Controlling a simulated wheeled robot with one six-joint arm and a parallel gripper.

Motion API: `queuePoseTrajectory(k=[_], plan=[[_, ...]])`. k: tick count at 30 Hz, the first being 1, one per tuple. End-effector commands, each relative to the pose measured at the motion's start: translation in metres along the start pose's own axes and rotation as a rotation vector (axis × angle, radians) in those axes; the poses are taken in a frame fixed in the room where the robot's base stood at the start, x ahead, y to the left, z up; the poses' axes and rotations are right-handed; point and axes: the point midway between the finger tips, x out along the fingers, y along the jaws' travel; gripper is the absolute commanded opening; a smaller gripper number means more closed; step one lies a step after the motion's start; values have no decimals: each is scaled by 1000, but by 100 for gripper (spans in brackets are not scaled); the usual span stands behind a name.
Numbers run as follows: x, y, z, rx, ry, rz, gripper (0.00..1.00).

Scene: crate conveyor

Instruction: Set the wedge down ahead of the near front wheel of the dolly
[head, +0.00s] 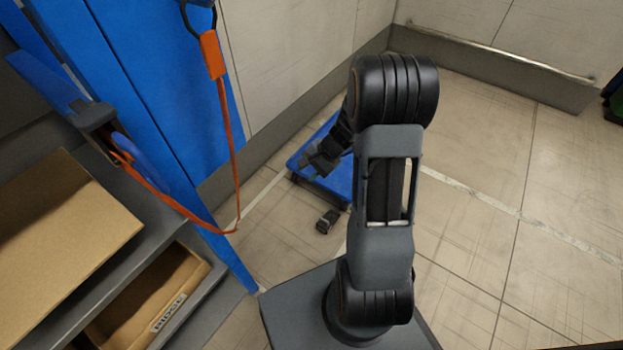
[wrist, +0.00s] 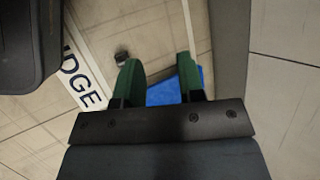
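The blue dolly (head: 308,163) stands on the floor by the wall, partly hidden behind my arm. Its blue deck also shows in the wrist view (wrist: 163,92), beyond my fingers. A small dark block (head: 327,221), which looks like the wedge, lies on the floor just off the dolly's near edge. It also shows in the wrist view (wrist: 121,57), apart from my fingers. My gripper (head: 318,163) is above the dolly in the head view. Its two green fingers (wrist: 160,78) stand apart with nothing between them. The dolly's wheels are mostly hidden, so I cannot tell the block's exact gap to one.
A blue upright frame (head: 160,100) with an orange strap (head: 226,140) stands at left. Beside it, a shelf holds cardboard boxes (head: 60,230). A low rail (head: 500,52) runs along the back wall.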

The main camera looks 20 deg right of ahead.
Motion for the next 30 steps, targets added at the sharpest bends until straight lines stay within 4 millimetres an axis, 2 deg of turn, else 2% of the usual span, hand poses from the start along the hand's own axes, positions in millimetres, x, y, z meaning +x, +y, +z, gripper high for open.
queuePoseTrajectory(k=[1, 6, 9, 12, 19, 30], plan=[[-17, -9, 27, -129, 17, 43, 36], [-60, -9, 98, -508, 84, 205, 36], [-81, -1, 128, -694, 135, 289, 36], [-98, 8, 148, -843, 191, 358, 36], [-121, 24, 170, -1042, 285, 455, 36], [-127, 28, 174, -1091, 313, 482, 36]])
